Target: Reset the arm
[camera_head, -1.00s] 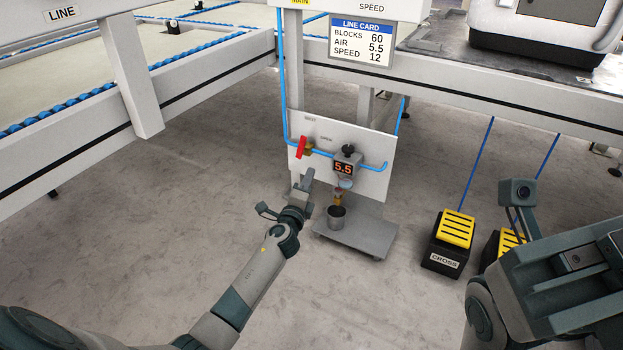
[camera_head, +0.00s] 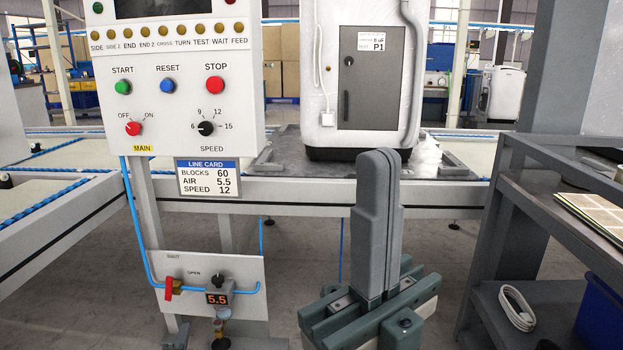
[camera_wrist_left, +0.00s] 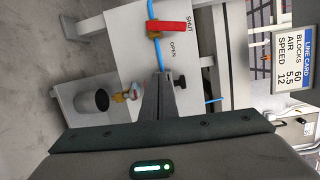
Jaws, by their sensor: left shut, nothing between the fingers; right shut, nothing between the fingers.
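My right gripper (camera_head: 379,160) stands upright at the lower middle of the head view, its two fingers pressed together with nothing between them. It is in front of the line frame, to the right of the control panel (camera_head: 165,70). My left gripper (camera_wrist_left: 163,76) shows in the left wrist view, shut and empty, in front of the white air panel (camera_wrist_left: 118,22). Its fingers partly cover the air regulator there. In the head view I cannot clearly make out the left gripper.
The air panel's red valve lever (camera_head: 169,288) and display reading 5.5 (camera_head: 217,299) sit at lower left. A dark bucket (camera_wrist_left: 97,101) is near the left fingers. A dark shelf rack (camera_head: 560,215) stands at right. A white machine (camera_head: 330,75) rests on the line behind.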

